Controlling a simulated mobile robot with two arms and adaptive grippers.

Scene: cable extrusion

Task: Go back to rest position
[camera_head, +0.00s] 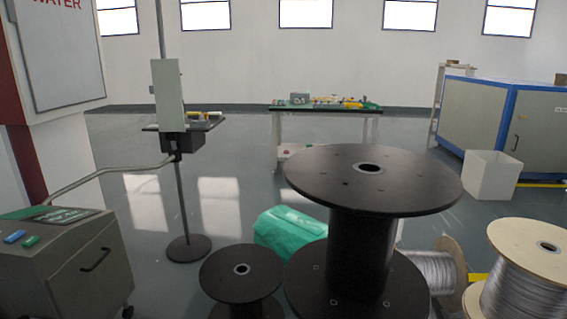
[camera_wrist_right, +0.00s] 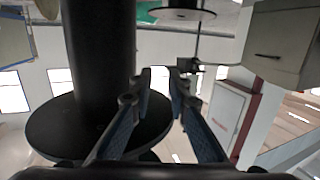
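My right gripper (camera_wrist_right: 161,80) shows in the right wrist view, with its two fingers apart and nothing between them. That view is upside down. The large black spool (camera_wrist_right: 98,45) stands close beside the fingers; I cannot tell whether they touch it. In the head view the large black spool (camera_head: 372,182) stands upright on the floor, right of centre. Neither of my grippers shows in the head view. My left gripper is in no view.
A small black spool (camera_head: 241,268) and a green wrapped bundle (camera_head: 290,232) stand near the large spool. Wire spools (camera_head: 522,272) are at the right, a grey control cart (camera_head: 75,262) at the left, a pole stand (camera_head: 188,247) behind it. A table (camera_head: 325,109) stands farther back.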

